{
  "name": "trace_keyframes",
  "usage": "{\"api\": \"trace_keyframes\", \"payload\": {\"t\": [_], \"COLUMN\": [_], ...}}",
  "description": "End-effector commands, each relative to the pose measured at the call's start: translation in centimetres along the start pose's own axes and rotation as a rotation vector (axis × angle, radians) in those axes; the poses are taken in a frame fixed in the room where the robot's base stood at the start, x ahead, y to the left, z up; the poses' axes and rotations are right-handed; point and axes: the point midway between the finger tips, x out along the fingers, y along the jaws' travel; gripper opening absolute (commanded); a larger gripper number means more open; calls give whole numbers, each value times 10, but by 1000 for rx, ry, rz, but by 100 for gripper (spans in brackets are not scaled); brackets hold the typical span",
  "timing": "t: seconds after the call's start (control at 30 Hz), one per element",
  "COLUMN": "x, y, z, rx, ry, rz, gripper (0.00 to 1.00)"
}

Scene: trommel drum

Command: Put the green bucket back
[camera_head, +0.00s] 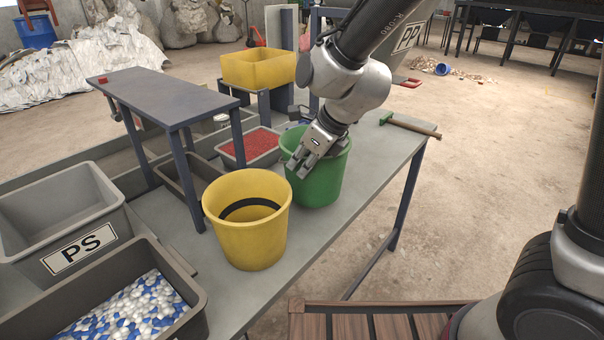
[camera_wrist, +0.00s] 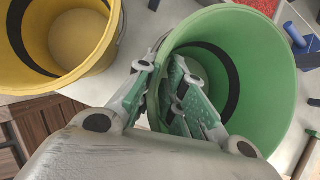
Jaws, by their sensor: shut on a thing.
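The green bucket (camera_head: 320,178) stands upright on the grey table (camera_head: 262,292), near its right-hand edge. My gripper (camera_head: 309,165) reaches down to its near rim and is shut on the bucket's wall. In the wrist view my gripper (camera_wrist: 172,105) has one finger on each side of the green bucket's rim (camera_wrist: 250,125), and the bucket looks empty inside with a dark band. In the head view the gripper and wrist cover part of the bucket's rim. Whether its base touches the table is hard to tell.
A yellow bucket (camera_head: 247,225) stands close to the left of the green one. A raised grey shelf (camera_head: 165,93), a tray of red pellets (camera_head: 250,146), a yellow bin (camera_head: 258,70) and a PS bin (camera_head: 62,222) lie beyond. A hammer (camera_head: 408,125) lies at the far right end.

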Motion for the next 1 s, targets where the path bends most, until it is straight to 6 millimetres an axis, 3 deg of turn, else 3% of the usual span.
{"api": "trace_keyframes", "payload": {"t": [0.2, 0.5, 0.53, 0.63, 1.0], "x": [23, 24, 24, 24, 22], "y": [2, 2, 2, 2, 2], "z": [-13, -14, -14, -14, -13], "rx": [1, 0, 0, 0, -1], "ry": [2, 1, 1, 1, 1], "rz": [1, 0, 1, 1, 1], "gripper": [0, 0, 13, 31, 33]}}
